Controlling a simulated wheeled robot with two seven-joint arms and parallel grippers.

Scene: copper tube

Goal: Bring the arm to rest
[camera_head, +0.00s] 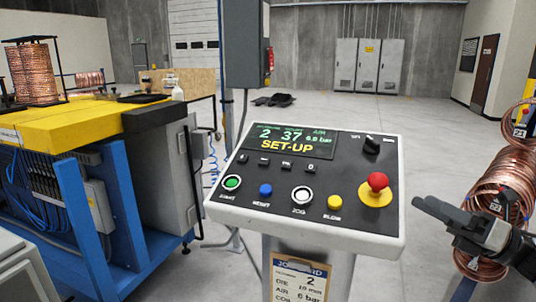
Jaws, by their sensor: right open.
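My right gripper (450,212) shows at the right edge of the head view, dark grey with a lighter wrist part. It is open, just right of the control panel (390,228) and in front of a stack of copper coils (503,170). I see nothing between its fingers. Its arm runs out of the picture at the lower right. My left gripper is not in view. The panel's display (288,142) reads SET-UP. A red mushroom button (377,181) sits on its right side.
A machine with a yellow top (60,122) and blue frame stands at the left. A clipboard (298,278) hangs on the panel's pedestal. Grey cabinets (367,66) stand at the back wall. Open concrete floor (440,125) lies behind the panel.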

